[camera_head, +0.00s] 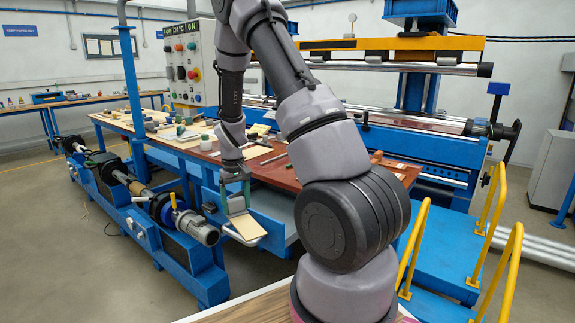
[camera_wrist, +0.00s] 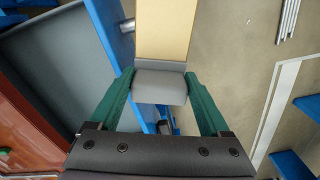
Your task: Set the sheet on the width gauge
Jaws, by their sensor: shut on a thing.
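My gripper (camera_head: 236,188) hangs beyond the front edge of the table, pointing down. Its green fingers, also in the wrist view (camera_wrist: 160,82), are shut on a grey block at the near end of a tan sheet. The flat tan sheet (camera_head: 246,228) sticks out past the fingertips, clear of the table; in the wrist view the sheet (camera_wrist: 165,30) runs to the top edge. The width gauge cannot be picked out with certainty among the small things on the table.
The long table (camera_head: 285,176) has a red-brown top with pale sheets and small tools towards its left. A blue winder with a motor (camera_head: 197,228) stands at the left. Yellow handrails (camera_head: 413,250) and blue steps are at the right. A control panel (camera_head: 190,62) stands behind.

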